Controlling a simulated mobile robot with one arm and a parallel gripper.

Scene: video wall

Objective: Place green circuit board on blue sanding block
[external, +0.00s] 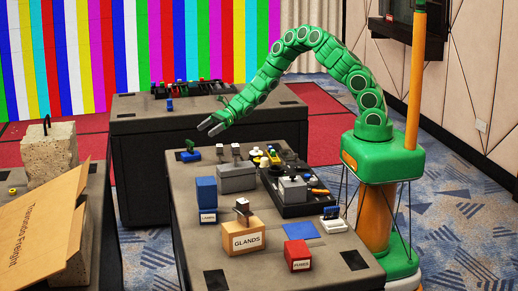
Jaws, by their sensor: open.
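A small green piece (190,145), which looks like the green circuit board, stands on a low blue block (191,155) near the far left corner of the front table. The blue block looks like the blue sanding block. The green piece appears upright and touching the block's top, though both are small in this view. My gripper (209,127) is open and empty. It is up and to the right of the green piece in the picture, apart from it.
The front table (222,263) holds a grey box (236,178), a blue block (206,190) on a labelled box, a GLANDS box (242,240), a red box (297,255), a flat blue square (300,229) and a cluttered black tray (286,207). A dark table (135,128) stands behind.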

